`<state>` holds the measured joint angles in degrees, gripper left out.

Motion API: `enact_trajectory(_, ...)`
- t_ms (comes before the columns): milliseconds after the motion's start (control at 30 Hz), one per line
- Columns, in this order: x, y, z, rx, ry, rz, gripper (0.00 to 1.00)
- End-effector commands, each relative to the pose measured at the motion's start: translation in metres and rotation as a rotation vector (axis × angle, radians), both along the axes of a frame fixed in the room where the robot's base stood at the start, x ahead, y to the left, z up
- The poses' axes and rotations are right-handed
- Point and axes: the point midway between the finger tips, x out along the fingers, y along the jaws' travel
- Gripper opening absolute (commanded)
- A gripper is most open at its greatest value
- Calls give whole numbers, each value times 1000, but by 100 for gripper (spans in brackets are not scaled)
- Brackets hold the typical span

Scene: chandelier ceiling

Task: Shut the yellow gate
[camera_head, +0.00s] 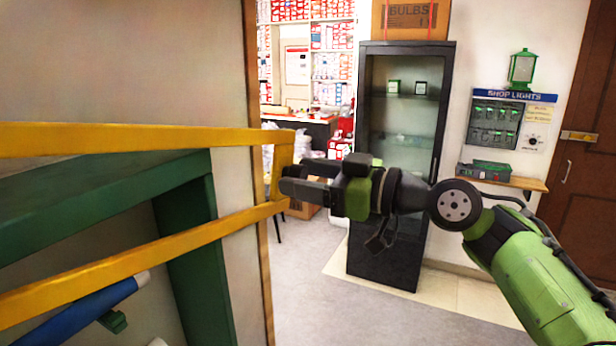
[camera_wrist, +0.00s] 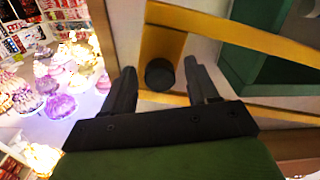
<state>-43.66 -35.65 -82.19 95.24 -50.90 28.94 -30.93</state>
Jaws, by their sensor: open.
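The yellow gate (camera_head: 130,138) runs from the left edge of the head view towards the middle, with two long rails and an upright end piece. My gripper (camera_head: 287,180) is at this end piece, near the lower rail. In the wrist view, my gripper (camera_wrist: 160,68) is open, with a round black knob (camera_wrist: 160,74) on the gate's yellow end piece (camera_wrist: 162,45) between its fingers as seen from there. The fingers are not closed on it. I cannot tell whether they touch it. The gate's hinge side is not in view.
A green frame (camera_head: 190,240) and a blue roll (camera_head: 80,310) lie beyond the gate's rails. A black glass cabinet (camera_head: 405,130) stands behind my arm. A wall shelf (camera_head: 500,178) and a brown door (camera_head: 585,150) are at the right. Grey floor (camera_head: 305,285) is clear in the middle.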

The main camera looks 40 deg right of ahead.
Motion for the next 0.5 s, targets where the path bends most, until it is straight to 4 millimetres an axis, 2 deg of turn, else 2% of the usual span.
enact_trajectory(33,0,0,0,0,0,0,56)
enact_trajectory(67,0,0,0,0,0,0,51)
enact_trajectory(400,0,0,0,0,0,1,0)
enact_trajectory(500,-1,0,0,0,0,1,0)
